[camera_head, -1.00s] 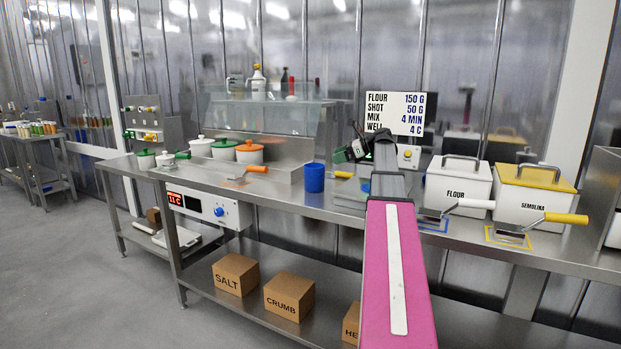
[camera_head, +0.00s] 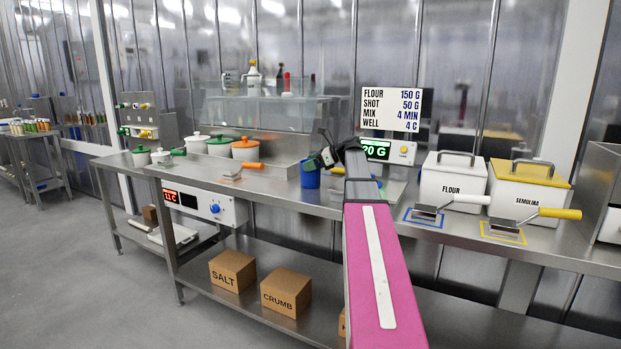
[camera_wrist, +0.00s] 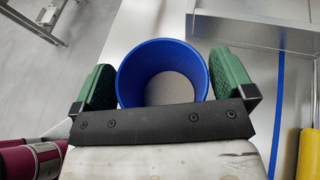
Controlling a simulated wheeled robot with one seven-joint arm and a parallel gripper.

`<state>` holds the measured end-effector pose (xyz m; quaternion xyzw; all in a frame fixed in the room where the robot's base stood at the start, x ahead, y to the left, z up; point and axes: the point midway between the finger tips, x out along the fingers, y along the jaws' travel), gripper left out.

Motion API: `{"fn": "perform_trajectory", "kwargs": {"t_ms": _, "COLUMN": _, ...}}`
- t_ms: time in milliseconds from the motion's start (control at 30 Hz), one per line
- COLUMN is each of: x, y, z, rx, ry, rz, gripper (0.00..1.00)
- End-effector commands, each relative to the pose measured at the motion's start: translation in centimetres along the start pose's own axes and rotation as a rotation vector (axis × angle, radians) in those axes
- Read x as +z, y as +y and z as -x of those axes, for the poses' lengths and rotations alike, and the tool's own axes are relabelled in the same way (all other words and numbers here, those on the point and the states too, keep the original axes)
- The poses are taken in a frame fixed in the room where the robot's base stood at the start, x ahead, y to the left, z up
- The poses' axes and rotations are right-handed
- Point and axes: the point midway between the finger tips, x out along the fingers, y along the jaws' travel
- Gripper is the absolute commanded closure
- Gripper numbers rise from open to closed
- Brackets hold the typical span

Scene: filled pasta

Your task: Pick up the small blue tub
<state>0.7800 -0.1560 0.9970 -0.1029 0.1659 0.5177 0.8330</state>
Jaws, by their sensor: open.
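The small blue tub (camera_head: 310,176) stands upright on the steel counter, left of the digital scale. In the wrist view my gripper (camera_wrist: 163,85) is open, with one green finger on each side of the tub. The tub's near side is hidden behind the dark gripper body. I cannot tell whether the fingers touch it.
A scale (camera_head: 389,151) with a lit display stands to the right. Beyond it are the flour bin (camera_head: 453,182) and the semolina bin (camera_head: 528,196), with scoops in front. Lidded pots (camera_head: 246,150) and an orange-handled scoop (camera_head: 240,172) lie to the left.

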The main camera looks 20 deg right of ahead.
Motion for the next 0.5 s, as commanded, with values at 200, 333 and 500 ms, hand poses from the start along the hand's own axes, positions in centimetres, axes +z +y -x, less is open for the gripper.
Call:
{"fn": "perform_trajectory", "kwargs": {"t_ms": 200, "x": 0.01, "y": 0.0, "z": -0.1, "rx": 0.0, "ry": 0.0, "rz": 0.0, "gripper": 0.0}}
{"fn": "perform_trajectory", "kwargs": {"t_ms": 333, "x": 0.02, "y": 0.0, "z": -0.08, "rx": 0.0, "ry": 0.0, "rz": 0.0, "gripper": 0.42}}
{"fn": "perform_trajectory", "kwargs": {"t_ms": 500, "x": 0.04, "y": 0.0, "z": -0.07, "rx": 0.0, "ry": -0.001, "rz": 0.0, "gripper": 0.58}}
